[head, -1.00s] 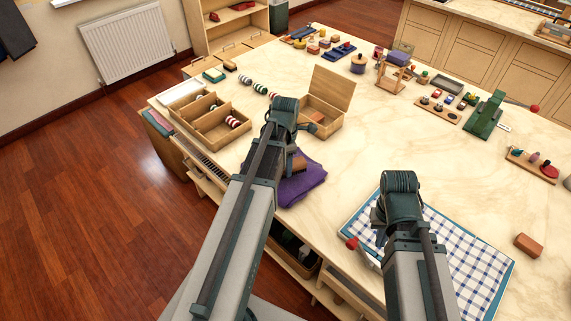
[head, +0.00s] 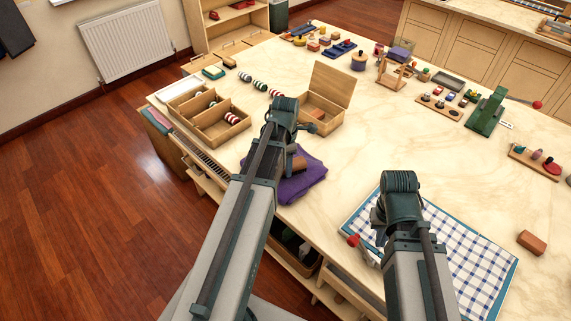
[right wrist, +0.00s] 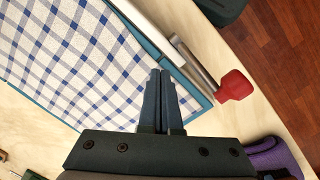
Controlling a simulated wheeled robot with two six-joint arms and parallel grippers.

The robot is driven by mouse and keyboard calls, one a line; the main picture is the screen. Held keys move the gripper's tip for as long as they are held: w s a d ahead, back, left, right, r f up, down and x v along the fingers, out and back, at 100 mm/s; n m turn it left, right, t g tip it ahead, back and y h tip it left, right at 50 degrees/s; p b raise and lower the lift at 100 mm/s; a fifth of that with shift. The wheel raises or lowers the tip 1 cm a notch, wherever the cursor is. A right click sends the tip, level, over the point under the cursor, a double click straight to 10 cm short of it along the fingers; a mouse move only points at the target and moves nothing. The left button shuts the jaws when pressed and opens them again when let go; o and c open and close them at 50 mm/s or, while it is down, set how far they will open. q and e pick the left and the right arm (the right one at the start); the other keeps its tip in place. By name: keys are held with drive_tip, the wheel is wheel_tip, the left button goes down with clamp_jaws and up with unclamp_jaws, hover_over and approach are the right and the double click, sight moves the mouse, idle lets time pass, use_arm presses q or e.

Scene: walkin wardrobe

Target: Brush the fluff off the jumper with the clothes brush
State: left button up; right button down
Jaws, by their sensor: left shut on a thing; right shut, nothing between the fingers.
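The purple jumper (head: 306,184) lies folded near the table's left front edge, partly behind my left arm. The clothes brush, a brown wooden block (head: 299,163), is over the jumper at its upper left part. My left gripper (head: 291,158) is shut on the brush, with its fingertips mostly hidden by my arm. I cannot tell whether the bristles touch the cloth, and no fluff is clear to see. My right gripper (right wrist: 160,73) is shut and empty over the checked cloth's edge. A piece of the jumper also shows in the right wrist view (right wrist: 275,158).
A blue-and-white checked cloth (head: 462,250) lies at front right, with a red-headed tool (right wrist: 234,86) beside it. An open wooden box (head: 322,115) and a divided tray (head: 211,122) stand behind the jumper. A brown block (head: 532,242) lies at right. The table's middle is clear.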

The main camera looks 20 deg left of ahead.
use_arm(q)
drive_tip(key=shift+w+a, duration=0.1)
drive_tip(key=shift+w+a+r, duration=0.1)
drive_tip(key=shift+w+a, duration=0.3)
drive_tip(key=shift+a, duration=0.5)
drive_tip(key=shift+w+a, duration=0.35)
drive_tip(key=shift+a, duration=0.5)
use_arm(e)
drive_tip(key=shift+r, duration=0.1)
use_arm(q)
drive_tip(key=shift+f, duration=0.2)
use_arm(e)
drive_tip(key=shift+f, duration=0.2)
use_arm(q)
drive_tip(key=shift+s, duration=0.1)
drive_tip(key=shift+s+d+r, duration=0.1)
drive_tip(key=shift+s+d, duration=0.15)
drive_tip(key=shift+d, duration=0.4)
drive_tip(key=shift+s+d, duration=0.25)
drive_tip(key=shift+d, duration=0.35)
drive_tip(key=shift+s+d+r, duration=0.1)
drive_tip(key=shift+s+d, duration=0.15)
drive_tip(key=shift+d, duration=0.4)
use_arm(e)
drive_tip(key=shift+r, duration=0.15)
drive_tip(key=shift+r, duration=0.1)
